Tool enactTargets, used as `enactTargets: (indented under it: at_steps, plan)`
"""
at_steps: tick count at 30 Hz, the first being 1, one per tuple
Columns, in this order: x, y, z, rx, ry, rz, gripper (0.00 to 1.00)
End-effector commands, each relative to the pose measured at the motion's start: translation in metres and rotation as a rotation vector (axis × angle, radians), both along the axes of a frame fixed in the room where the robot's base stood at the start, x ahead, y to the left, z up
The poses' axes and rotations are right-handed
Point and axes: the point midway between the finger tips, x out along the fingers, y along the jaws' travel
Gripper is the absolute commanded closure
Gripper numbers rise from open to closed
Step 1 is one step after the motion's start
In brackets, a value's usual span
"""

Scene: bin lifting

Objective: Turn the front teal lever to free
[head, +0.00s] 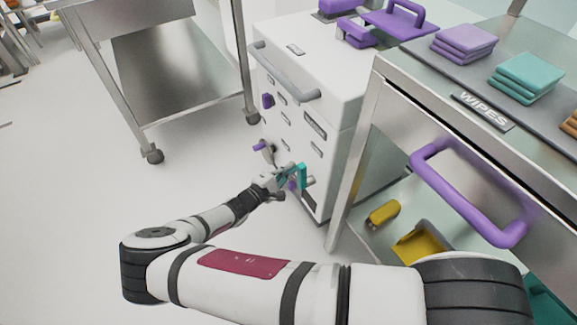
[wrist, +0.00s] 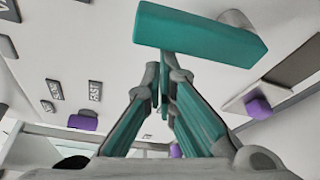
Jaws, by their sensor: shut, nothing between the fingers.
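The front teal lever (head: 302,177) is on the lower front of the white cabinet. In the wrist view the teal lever (wrist: 200,36) is a thick bar across the top, with a grey round pivot behind its right part. My gripper (head: 290,172) is at the lever, on its left side in the head view. In the wrist view my gripper (wrist: 163,75) has its teal-padded fingers together at the tips, with nothing between them. The tips are just below or against the bar's lower edge; I cannot tell whether they touch.
The white cabinet (head: 287,60) has a grey handle (head: 284,75), purple knobs (head: 259,146) and small dark labels, one reading FAST (wrist: 95,91). A metal counter with a purple-handled drawer (head: 470,200) stands close on the right. A metal cart (head: 170,75) stands at the left. The floor between is clear.

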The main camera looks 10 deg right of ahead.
Motion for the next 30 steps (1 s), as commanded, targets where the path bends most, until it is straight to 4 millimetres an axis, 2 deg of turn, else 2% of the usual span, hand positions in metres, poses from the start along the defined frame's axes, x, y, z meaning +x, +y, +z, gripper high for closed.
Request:
enactTargets:
  at_steps: [13,30]
  plan:
    - [-0.011,-0.005,0.005,-0.003,0.002,-0.003,1.00]
    - [-0.012,-0.008,0.005,-0.007,0.002,-0.011,1.00]
